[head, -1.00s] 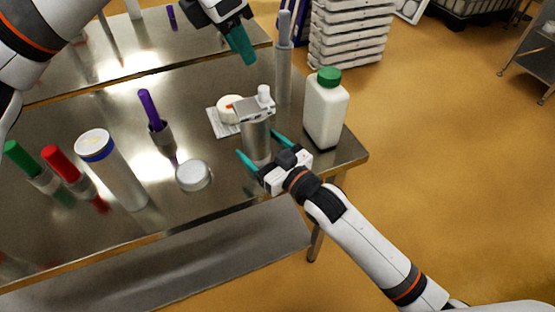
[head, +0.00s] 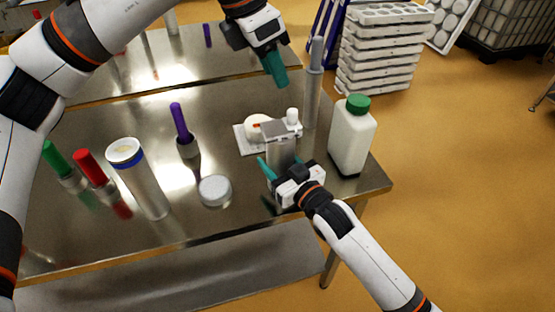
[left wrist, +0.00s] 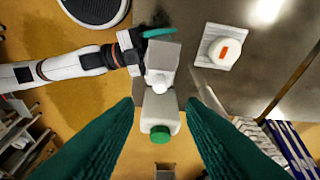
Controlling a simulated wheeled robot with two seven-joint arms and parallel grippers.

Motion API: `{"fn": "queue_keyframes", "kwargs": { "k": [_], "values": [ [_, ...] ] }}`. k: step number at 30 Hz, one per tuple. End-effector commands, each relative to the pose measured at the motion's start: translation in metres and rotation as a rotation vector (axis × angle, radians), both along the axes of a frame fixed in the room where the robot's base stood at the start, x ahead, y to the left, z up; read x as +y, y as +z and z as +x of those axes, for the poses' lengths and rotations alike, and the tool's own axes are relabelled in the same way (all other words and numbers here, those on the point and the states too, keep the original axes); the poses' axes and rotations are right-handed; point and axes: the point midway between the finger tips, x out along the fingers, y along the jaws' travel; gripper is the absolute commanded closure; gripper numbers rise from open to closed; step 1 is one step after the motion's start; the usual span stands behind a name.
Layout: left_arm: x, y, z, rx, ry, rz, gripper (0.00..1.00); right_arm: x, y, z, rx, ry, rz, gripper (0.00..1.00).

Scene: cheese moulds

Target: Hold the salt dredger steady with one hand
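The steel container with a boxy top and white knob, which I take to be the salt dredger (head: 281,150), stands upright near the table's right end. It also shows in the left wrist view (left wrist: 168,55). My right gripper (head: 280,167) is low at its near side. One teal finger stands out left of the container, apparently with a small gap; the other finger is hidden. My left gripper (head: 275,68) is raised above the table's far side, empty. Its fingers are spread in the left wrist view (left wrist: 160,112).
A white bottle with green cap (head: 352,136) stands right of the container. A white round piece on a mat (head: 243,141) and a grey upright cylinder (head: 313,90) are close behind. Stacked trays (head: 378,55) stand beyond.

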Motion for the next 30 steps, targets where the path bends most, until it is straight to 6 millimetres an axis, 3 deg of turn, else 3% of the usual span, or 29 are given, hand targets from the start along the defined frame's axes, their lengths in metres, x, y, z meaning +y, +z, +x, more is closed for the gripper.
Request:
{"fn": "queue_keyframes", "kwargs": {
  "k": [8,11,15,19,24,30],
  "values": [
    [-0.008,-0.006,-0.002,0.008,-0.008,-0.027,0.61,0.000,0.000,0.000,0.001,0.000,-0.001,0.79],
    [-0.031,-0.018,-0.009,0.031,-0.028,-0.113,0.61,0.000,0.000,0.000,0.000,0.000,0.000,0.79],
    [-0.086,-0.041,-0.032,0.109,-0.061,-0.347,0.61,0.000,0.000,0.000,0.000,0.000,0.000,0.79],
    [-0.140,-0.048,-0.065,0.230,-0.061,-0.628,0.61,0.000,0.000,0.000,0.001,0.000,-0.001,0.79],
    [-0.188,-0.035,-0.104,0.432,-0.002,-0.997,0.61,0.000,0.000,0.000,0.001,0.000,-0.001,0.79],
    [-0.209,-0.003,-0.130,0.721,0.158,-1.417,0.61,0.000,0.000,0.000,0.001,-0.001,-0.001,0.79]
  ]
}}
